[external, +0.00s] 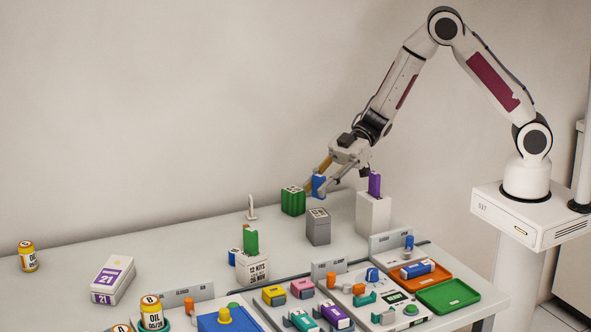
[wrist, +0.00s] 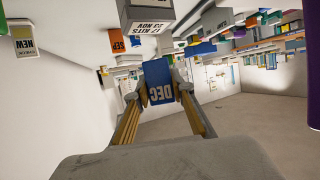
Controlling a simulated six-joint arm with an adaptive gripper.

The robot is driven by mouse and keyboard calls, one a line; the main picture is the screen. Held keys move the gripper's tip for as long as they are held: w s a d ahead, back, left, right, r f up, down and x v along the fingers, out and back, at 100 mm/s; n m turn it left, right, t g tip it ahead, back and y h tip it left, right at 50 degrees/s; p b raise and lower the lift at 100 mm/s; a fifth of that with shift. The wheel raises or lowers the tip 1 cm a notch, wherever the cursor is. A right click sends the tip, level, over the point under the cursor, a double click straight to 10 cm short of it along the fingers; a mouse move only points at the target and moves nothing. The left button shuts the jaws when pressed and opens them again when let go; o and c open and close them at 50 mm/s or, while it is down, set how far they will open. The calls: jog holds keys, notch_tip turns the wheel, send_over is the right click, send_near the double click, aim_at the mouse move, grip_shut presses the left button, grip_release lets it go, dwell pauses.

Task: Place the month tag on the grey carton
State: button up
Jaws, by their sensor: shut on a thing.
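My gripper (external: 318,186) is shut on a blue month tag (external: 318,184). In the wrist view the tag (wrist: 158,80) reads DEC and sits between the two fingertips (wrist: 159,94). The grey carton (external: 318,230) stands on the table below the held tag in the external view, with a visible gap between them. A grey box with a label reading 17 KITS 23 NOV (wrist: 148,14) shows just beyond the tag in the wrist view. The tag's far side is hidden.
A green carton (external: 292,202) stands left of the grey carton. A white block (external: 373,214) bearing a purple tag (external: 374,184) stands to its right. A white kit carton (external: 251,268) with a green tag (external: 250,241) is nearer the front. Trays (external: 449,296) and small items crowd the front.

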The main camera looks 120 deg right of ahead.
aim_at(319, 199)
jog(key=shift+f, duration=0.2)
jog(key=shift+f, duration=1.8)
jog(key=shift+f, duration=0.1)
jog(key=o, duration=1)
jog(key=shift+c, duration=0.2)
jog(key=v, duration=1.2)
jog(key=shift+d, duration=0.1)
